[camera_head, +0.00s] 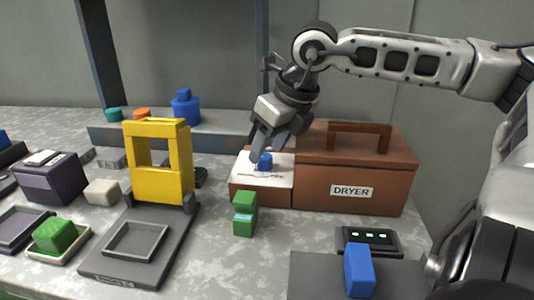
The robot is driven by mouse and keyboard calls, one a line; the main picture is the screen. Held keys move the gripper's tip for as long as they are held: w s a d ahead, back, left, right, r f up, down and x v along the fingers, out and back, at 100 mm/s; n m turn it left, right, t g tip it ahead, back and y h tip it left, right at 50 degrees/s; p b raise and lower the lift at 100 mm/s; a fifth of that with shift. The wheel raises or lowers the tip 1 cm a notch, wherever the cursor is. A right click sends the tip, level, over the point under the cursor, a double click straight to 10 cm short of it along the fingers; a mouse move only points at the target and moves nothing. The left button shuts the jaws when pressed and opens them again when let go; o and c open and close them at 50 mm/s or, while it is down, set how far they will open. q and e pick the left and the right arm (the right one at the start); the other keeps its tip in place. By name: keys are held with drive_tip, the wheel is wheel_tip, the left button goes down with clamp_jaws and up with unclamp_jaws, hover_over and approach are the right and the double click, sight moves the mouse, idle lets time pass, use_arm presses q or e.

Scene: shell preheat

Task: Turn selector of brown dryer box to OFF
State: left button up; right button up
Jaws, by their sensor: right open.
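The brown dryer box (313,183) stands at the right of the bench, with its lid shut and a handle on top. Its white "DRYER" label is on the front. A lower section with a white top panel (247,182) adjoins its left side. A small blue selector knob (265,160) stands on that panel; the marks around it are too small to read. My right gripper (261,150) points down at the knob from above, its fingers open. One finger overlaps the knob's left side in the picture, and I cannot tell if they touch. My left gripper is not in view.
A green block stack (244,222) stands just in front of the panel. A yellow frame (158,190) on a grey base is left of it. A blue block (359,270) and a dark unit with green lights (352,238) are in front of the dryer. A grey shelf (222,132) runs behind.

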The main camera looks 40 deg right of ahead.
drive_tip(key=shift+x, duration=1)
drive_tip(key=c, duration=1)
drive_tip(key=shift+o, duration=0.2)
